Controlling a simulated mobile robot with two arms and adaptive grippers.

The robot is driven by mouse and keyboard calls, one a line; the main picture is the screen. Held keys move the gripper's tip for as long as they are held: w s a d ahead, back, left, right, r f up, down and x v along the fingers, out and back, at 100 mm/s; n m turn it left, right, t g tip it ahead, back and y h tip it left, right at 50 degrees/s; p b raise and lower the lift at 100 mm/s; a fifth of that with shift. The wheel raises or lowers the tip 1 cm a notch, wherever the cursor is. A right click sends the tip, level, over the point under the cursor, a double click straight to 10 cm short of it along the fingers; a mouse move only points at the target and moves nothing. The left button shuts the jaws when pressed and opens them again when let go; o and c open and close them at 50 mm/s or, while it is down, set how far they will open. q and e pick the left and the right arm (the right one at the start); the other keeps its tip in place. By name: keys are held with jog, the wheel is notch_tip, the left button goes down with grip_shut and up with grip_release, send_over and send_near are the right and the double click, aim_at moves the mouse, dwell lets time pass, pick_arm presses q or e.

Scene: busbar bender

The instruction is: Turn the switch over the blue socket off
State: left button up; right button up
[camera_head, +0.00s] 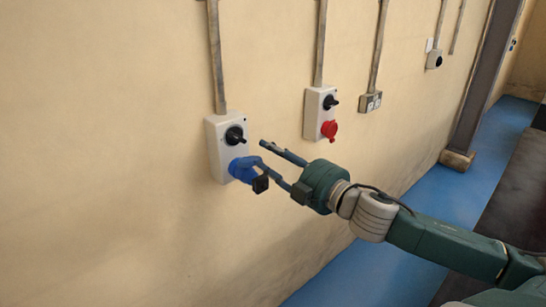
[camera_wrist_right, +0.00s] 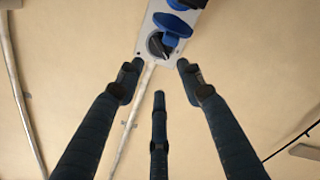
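A pale switch box (camera_head: 214,150) is on the wall at the left of the head view. It carries a black rotary switch (camera_head: 235,135) above a blue socket (camera_head: 243,169). My right gripper (camera_head: 262,163) is just right of the box, with its fingers spread and empty, pointing toward the wall. A lower finger overlaps the blue socket in this view; whether it touches I cannot tell. In the right wrist view, the switch (camera_wrist_right: 158,45) and blue socket (camera_wrist_right: 173,24) are at top centre, beyond the open fingertips (camera_wrist_right: 159,78). My left gripper is out of view.
A similar box (camera_head: 313,112) with a red socket (camera_head: 329,129) hangs further along the wall. A small grey outlet (camera_head: 370,101) is beyond it. Conduits run up the wall. A dark post (camera_head: 480,85) stands further right. The blue floor (camera_head: 360,275) is visible below.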

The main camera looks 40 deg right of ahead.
jog(key=shift+d, duration=0.1)
jog(key=c, duration=0.4)
jog(key=d+m+h, duration=0.1)
jog(key=d+m, duration=0.1)
jog(key=m, duration=0.1)
jog(key=d+m+t+h+b, duration=0.1)
jog(key=m+h, duration=0.1)
jog(key=m, duration=0.1)
jog(key=d+r+m+h+b, duration=0.1)
jog(key=d+m, duration=0.1)
jog(key=m, duration=0.1)
jog(key=shift+s+d+m, duration=0.3)
jog(key=shift+d+m, duration=0.05)
jog(key=shift+m, duration=0.05)
grip_shut()
notch_tip(320, 180, up, 5)
jog(key=m+t+p, duration=0.2)
jog(key=m, duration=0.9)
send_over(237, 137)
jog(key=s+d, duration=0.1)
jog(key=d, duration=0.2)
jog(key=f, duration=0.1)
jog(key=a+f+p, duration=0.1)
jog(key=f, duration=0.1)
jog(key=shift+w+a, duration=0.15)
jog(key=shift+a, duration=0.05)
jog(key=shift+s+a+f+h, duration=0.2)
jog(key=shift+a+f+h, duration=0.1)
jog(key=shift+a, duration=0.15)
jog(key=shift+w+d+f, duration=0.1)
